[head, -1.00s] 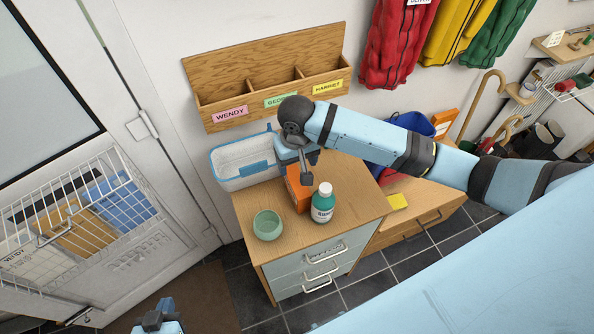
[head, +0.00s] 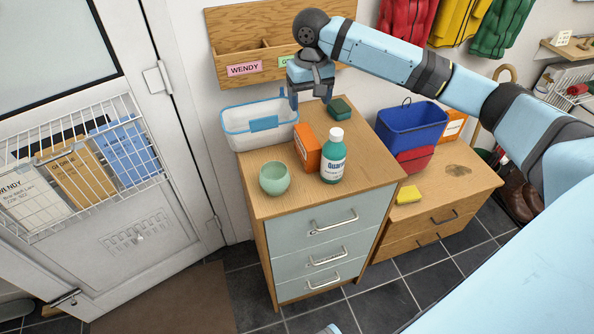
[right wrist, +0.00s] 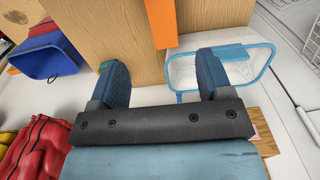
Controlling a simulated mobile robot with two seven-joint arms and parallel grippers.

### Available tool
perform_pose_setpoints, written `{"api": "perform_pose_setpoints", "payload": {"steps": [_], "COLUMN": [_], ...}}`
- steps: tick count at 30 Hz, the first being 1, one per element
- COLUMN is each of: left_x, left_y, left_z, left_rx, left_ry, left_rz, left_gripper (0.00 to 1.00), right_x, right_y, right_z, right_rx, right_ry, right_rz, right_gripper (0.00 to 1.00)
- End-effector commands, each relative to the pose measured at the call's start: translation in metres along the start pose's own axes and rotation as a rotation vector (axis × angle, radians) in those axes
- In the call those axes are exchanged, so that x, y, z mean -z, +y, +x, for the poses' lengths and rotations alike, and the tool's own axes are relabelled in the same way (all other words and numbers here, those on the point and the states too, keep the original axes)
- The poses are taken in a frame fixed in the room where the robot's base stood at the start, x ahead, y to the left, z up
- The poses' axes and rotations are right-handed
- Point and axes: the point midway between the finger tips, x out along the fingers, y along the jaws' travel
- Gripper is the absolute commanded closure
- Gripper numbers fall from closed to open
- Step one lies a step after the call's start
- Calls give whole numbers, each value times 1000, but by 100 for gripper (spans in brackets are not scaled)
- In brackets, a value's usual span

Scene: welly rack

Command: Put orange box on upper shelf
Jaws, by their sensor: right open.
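An orange box (head: 307,148) stands upright on the wooden cabinet top (head: 375,172), between a pale green cup (head: 274,178) and a teal bottle (head: 333,156). My right gripper (head: 311,97) is open and empty, behind and above the orange box, close to the white basket. In the right wrist view the open fingers (right wrist: 162,78) point at the cabinet, with part of the orange box (right wrist: 161,22) beyond them at the top edge. A second orange box (head: 453,125) stands behind the blue bucket. No upper shelf is clearly identifiable. My left gripper is not clearly seen.
A white basket with blue rim (head: 236,129) is at the cabinet's back left. A dark green block (head: 340,108) lies behind the bottle. A blue bucket (head: 412,125) and yellow sponge (head: 408,195) are on the lower cabinet. A wooden wall organiser (head: 228,43) hangs behind my gripper.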

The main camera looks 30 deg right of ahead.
Motion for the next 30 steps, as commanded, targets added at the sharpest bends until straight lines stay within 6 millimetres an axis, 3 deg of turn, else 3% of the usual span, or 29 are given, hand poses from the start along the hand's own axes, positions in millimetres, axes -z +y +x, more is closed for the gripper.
{"api": "perform_pose_setpoints", "payload": {"steps": [5,13,23,30], "left_x": [4,4,-3,-7], "left_y": [0,-1,-5,-4], "left_z": [3,6,5,7], "left_rx": [-1,1,1,1], "left_ry": [15,24,14,16], "left_rz": [-3,6,23,24], "left_gripper": [100,100,100,100], "right_x": [1,0,0,-5], "right_y": [3,2,1,-3], "right_z": [16,68,91,126], "right_rx": [0,1,2,1], "right_ry": [-4,-3,-1,-2], "right_rz": [5,5,4,4], "right_gripper": [28,28,28,28]}}
